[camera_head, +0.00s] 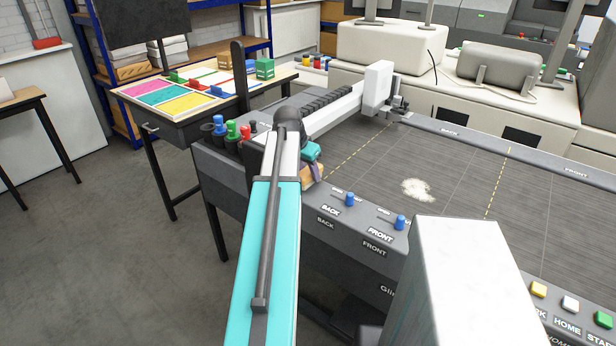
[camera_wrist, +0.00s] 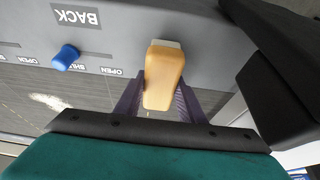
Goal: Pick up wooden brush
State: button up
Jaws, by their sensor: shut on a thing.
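The wooden brush (camera_wrist: 164,75) is a tan block with a pale strip at its far end. In the wrist view it sits between the two purple fingers of my gripper (camera_wrist: 157,100), which is shut on it. In the head view the brush (camera_head: 313,181) shows as a tan piece beside the dark side of the machine, below the teal part of my wrist. My arm hides part of it, and I cannot tell whether it touches the machine.
The grey machine bed (camera_head: 400,175) lies to the right, with a pale dust patch (camera_head: 417,189) on it. Blue levers (camera_head: 350,199) stand on its front edge. Bottles (camera_head: 231,129) stand left of my arm. A table (camera_head: 150,117) with coloured sheets is behind.

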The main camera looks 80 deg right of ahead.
jog(key=shift+r+b, duration=0.4)
jog(key=shift+r, duration=0.8)
jog(key=w+a+r+b, duration=0.1)
jog(key=w+a, duration=0.1)
jog(key=a, duration=0.5)
jog(key=w+a+b, duration=0.2)
jog(key=w+a, duration=0.1)
jog(key=a, duration=0.5)
jog(key=shift+r, duration=0.35)
jog(key=shift+w, duration=0.1)
